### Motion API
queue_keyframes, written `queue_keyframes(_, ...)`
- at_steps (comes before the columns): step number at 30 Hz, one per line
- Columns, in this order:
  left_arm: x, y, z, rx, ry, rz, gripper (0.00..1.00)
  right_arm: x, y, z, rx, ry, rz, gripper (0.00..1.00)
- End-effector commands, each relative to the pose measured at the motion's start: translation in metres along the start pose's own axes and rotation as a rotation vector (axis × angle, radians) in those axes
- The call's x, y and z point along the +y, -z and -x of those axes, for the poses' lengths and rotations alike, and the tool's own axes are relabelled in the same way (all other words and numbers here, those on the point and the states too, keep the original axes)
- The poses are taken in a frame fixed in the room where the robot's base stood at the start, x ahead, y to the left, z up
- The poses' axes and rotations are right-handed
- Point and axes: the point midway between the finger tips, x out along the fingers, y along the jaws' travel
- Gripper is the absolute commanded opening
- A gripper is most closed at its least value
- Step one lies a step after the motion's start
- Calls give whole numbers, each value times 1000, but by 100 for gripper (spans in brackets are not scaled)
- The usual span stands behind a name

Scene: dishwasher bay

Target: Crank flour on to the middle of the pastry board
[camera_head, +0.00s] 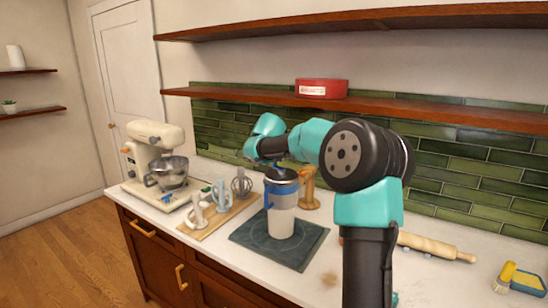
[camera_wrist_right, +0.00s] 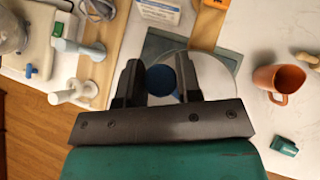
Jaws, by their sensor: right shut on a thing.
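A flour canister (camera_head: 281,222) with a pale body, a blue band and a dark top stands upright on the dark square pastry board (camera_head: 252,241). In the wrist view its round grey top (camera_wrist_right: 216,77) shows with a blue crank knob (camera_wrist_right: 161,80) between my fingers. My right gripper (camera_head: 282,172) reaches down over the canister top from the right and is shut on the blue knob. The wrist view shows this right gripper (camera_wrist_right: 160,84) too. The canister and gripper hide the middle of the board. No flour shows on the board's visible part. My left gripper is out of view.
A stand mixer (camera_head: 153,160) and a wooden board with whisk attachments (camera_head: 241,183) are at left. A wooden piece (camera_head: 310,190) stands behind the canister. A rolling pin (camera_head: 435,246) and a sponge (camera_head: 525,281) lie right. An orange mug (camera_wrist_right: 279,83) shows in the wrist view.

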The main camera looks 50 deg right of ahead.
Motion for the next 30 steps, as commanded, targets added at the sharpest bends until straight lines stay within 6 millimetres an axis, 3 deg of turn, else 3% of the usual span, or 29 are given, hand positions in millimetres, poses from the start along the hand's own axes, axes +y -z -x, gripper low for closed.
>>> queue_keyframes(11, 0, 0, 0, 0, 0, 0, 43, -6, -4, -5, 0, 154, -154, 8)
queue_keyframes(30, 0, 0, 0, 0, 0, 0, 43, -30, -9, -10, -1, 579, -579, 8)
